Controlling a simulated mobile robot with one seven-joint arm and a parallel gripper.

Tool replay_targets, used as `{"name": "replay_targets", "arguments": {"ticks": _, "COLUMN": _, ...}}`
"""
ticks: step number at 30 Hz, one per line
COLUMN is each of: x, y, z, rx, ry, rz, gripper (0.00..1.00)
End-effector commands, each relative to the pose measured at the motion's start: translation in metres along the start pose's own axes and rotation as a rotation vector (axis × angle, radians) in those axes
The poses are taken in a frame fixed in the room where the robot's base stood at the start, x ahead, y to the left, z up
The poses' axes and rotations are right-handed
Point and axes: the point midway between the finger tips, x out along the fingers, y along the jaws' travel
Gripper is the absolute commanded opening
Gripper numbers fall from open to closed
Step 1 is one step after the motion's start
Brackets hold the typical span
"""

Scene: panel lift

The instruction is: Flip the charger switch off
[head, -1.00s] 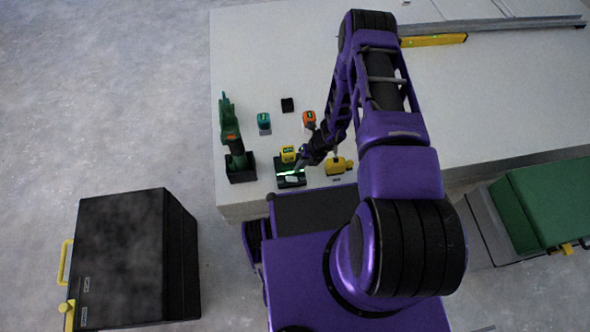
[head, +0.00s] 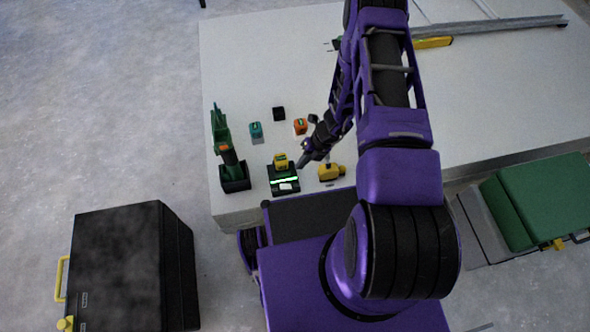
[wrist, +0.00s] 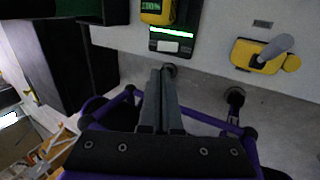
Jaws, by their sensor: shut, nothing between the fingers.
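The charger (head: 284,189) is a black box near the front edge of the white table, with a yellow battery (head: 281,161) seated at its back. A strip on its front glows green-white (head: 285,180). A small pale plate, perhaps the switch (head: 286,187), lies in front of the strip; its position cannot be told. In the wrist view the charger (wrist: 154,45) is just beyond my fingertips, with the lit strip and pale patch visible. My gripper (head: 303,163) is shut and empty, to the right of the charger; the fingers (wrist: 162,70) lie together, apparently clear of it.
A green drill in a black stand (head: 235,184) is left of the charger. A black case (head: 120,260) stands on the floor.

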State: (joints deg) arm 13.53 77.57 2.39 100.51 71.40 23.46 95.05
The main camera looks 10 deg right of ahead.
Motion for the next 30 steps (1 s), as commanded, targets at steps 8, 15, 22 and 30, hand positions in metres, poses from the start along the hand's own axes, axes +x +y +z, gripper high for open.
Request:
{"name": "replay_targets", "arguments": {"ticks": 8, "x": -0.002, "y": -0.007, "z": -0.004, "rx": 0.008, "ry": 0.015, "rz": 0.027, "gripper": 0.00}}
{"name": "replay_targets", "arguments": {"ticks": 15, "x": -0.003, "y": -0.011, "z": 0.000, "rx": 0.006, "ry": 0.006, "rz": 0.032, "gripper": 0.00}}
{"name": "replay_targets", "arguments": {"ticks": 22, "x": -0.003, "y": -0.011, "z": 0.000, "rx": 0.004, "ry": 0.006, "rz": 0.032, "gripper": 0.00}}
{"name": "replay_targets", "arguments": {"ticks": 30, "x": 0.010, "y": -0.010, "z": -0.001, "rx": 0.004, "ry": 0.008, "rz": 0.033, "gripper": 0.00}}
